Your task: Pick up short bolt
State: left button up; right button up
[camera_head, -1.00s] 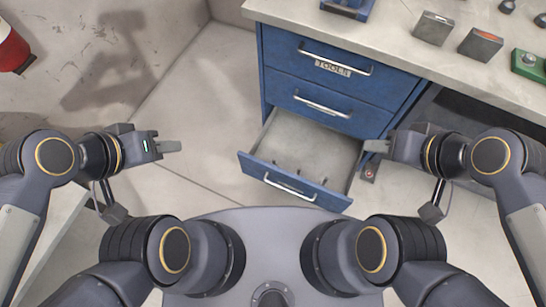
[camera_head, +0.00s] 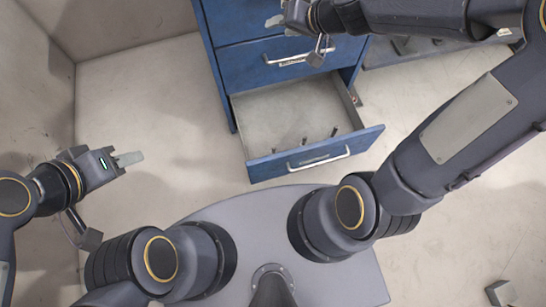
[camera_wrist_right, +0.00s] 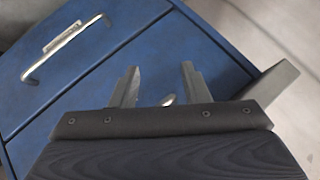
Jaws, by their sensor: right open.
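Small dark bolts (camera_head: 333,132) stand upright in the open bottom drawer (camera_head: 262,112) of the blue cabinet; I cannot tell which is the short one. My right gripper (camera_head: 274,21) is over the cabinet's upper drawer fronts, beyond the open drawer and apart from the bolts. In the right wrist view its two fingers (camera_wrist_right: 160,88) are spread with a gap between them. A small pale thing (camera_wrist_right: 168,100) shows in that gap, too small to identify. My left gripper (camera_head: 128,159) is at the left over the floor, away from the drawer; its finger opening is not clear.
The blue cabinet (camera_head: 228,70) has closed drawers with silver handles (camera_head: 290,60) above the open one. The open drawer's front (camera_head: 316,154) stands out toward my base. The floor (camera_head: 140,90) left of the cabinet is clear. A small grey block (camera_head: 500,293) lies at lower right.

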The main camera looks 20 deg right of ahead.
jog(key=w+f+m+h+b, duration=0.1)
jog(key=w+f+b, duration=0.2)
jog(key=f, duration=0.6)
jog(key=w+f+b, duration=0.2)
jog(key=w+f, duration=0.1)
jog(key=f, duration=0.5)
jog(key=m+g+h+b, duration=0.3)
jog(key=g+h+b, duration=0.15)
jog(key=g, duration=0.35)
send_over(274, 148)
jog(key=f, duration=3.8)
jog(key=shift+w+d+f, duration=0.15)
jog(key=shift+w+d, duration=0.1)
jog(key=shift+w, duration=0.1)
jog(key=shift+s+f+b, duration=0.25)
jog(key=shift+f+b, duration=0.05)
jog(key=shift+f, duration=0.75)
jog(key=f+b, duration=0.1)
jog(key=f, duration=0.1)
jog(key=f+b, duration=0.1)
jog(key=f, duration=0.1)
jog(key=f+b, duration=0.1)
jog(key=shift+s+a+f, duration=0.1)
jog(key=shift+a+f, duration=0.2)
jog(key=shift+f, duration=0.1)
pick_arm(q)
notch_tip(274, 148, down, 16)
jog(key=shift+f, duration=0.15)
pick_arm(e)
jog(key=shift+c, duration=0.3)
